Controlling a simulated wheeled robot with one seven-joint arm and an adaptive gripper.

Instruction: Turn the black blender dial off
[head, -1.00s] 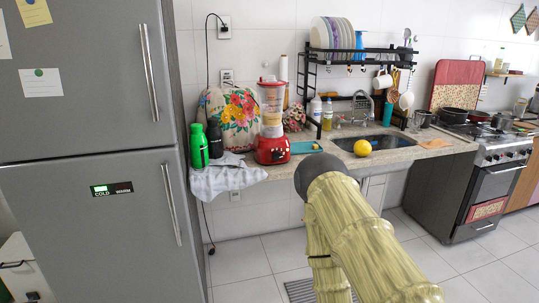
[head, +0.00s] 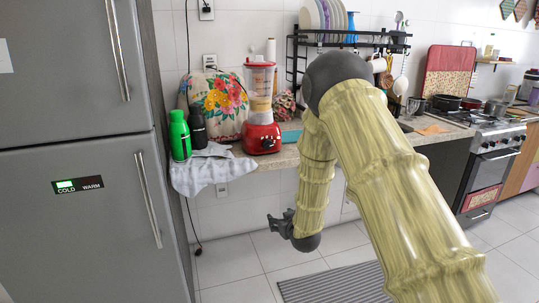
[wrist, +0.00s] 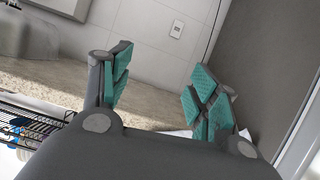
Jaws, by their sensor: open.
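The blender has a red base (head: 252,137) and a clear jug with a red lid, and stands on the counter in the head view. Its black dial (head: 267,143) shows as a small dark spot on the base's front; its setting is too small to read. My gripper (head: 278,222) hangs low in front of the counter, below the blender and well apart from it. In the wrist view my gripper (wrist: 160,65) is open, its teal-padded fingers wide apart with nothing between them. I cannot make out the blender in that view.
A green bottle (head: 179,136) and a black bottle (head: 198,127) stand left of the blender. A grey cloth (head: 212,170) hangs over the counter edge. A floral cover (head: 220,104) is behind. The fridge (head: 80,195) stands at left. The dish rack (head: 345,43) is above, at right.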

